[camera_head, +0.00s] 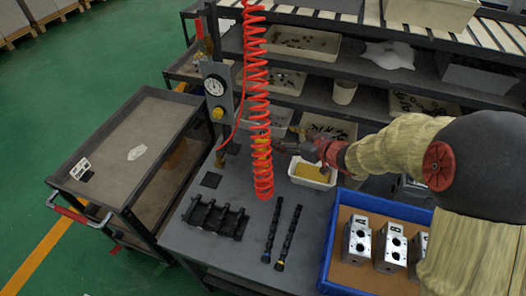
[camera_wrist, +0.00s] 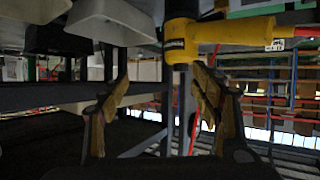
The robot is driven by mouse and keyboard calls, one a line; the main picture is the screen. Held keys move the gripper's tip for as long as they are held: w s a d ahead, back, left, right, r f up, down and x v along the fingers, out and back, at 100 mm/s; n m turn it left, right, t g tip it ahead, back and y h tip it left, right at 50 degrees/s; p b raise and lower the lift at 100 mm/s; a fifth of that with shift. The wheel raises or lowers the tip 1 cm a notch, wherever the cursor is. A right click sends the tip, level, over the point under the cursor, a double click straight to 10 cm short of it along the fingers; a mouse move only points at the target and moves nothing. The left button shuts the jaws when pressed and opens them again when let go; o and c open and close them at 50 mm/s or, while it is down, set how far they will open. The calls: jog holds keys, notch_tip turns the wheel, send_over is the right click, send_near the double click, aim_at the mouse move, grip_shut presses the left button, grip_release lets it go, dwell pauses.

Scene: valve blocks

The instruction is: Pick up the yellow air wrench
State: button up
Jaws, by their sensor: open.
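The yellow air wrench (camera_head: 262,143) hangs amid the red coiled hose above the workbench, mostly hidden by the coils in the head view. In the wrist view the wrench (camera_wrist: 208,32), yellow with a black end, lies across the top right. My gripper (camera_head: 283,147) comes in from the right, close to the wrench. In the wrist view my gripper (camera_wrist: 164,75) is open and empty, its brown-padded fingers apart. The wrench is near the right fingertip; I cannot tell whether they touch.
The red coiled hose (camera_head: 256,80) hangs in front of a gauge post (camera_head: 217,90). On the workbench (camera_head: 205,237) are a black rack (camera_head: 214,218), two black rods (camera_head: 281,235) and a blue tray (camera_head: 330,236) with metal valve blocks (camera_head: 391,248). A cart (camera_head: 130,125) stands left; shelves of bins lie behind.

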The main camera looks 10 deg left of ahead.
aim_at(266, 138)
jog(key=shift+n+g+y, duration=0.4)
jog(key=shift+g+y, duration=0.1)
jog(key=shift+g, duration=0.1)
jog(key=a+f+b, duration=0.1)
jog(key=a, duration=0.1)
jog(key=w+a+f, duration=0.1)
jog(key=a+f, duration=0.1)
jog(key=a, duration=0.1)
jog(key=w+a+f+b, duration=0.1)
jog(key=a+f, duration=0.1)
jog(key=a, duration=0.1)
jog(key=shift+w+a+b, duration=0.2)
jog(key=shift+b, duration=0.15)
jog(key=shift+c, duration=0.3)
jog(key=c, duration=1.5)
jog(key=shift+w+r, duration=0.1)
jog(key=shift+r, duration=0.1)
jog(key=shift+c, duration=0.5)
jog(key=shift+r, duration=0.1)
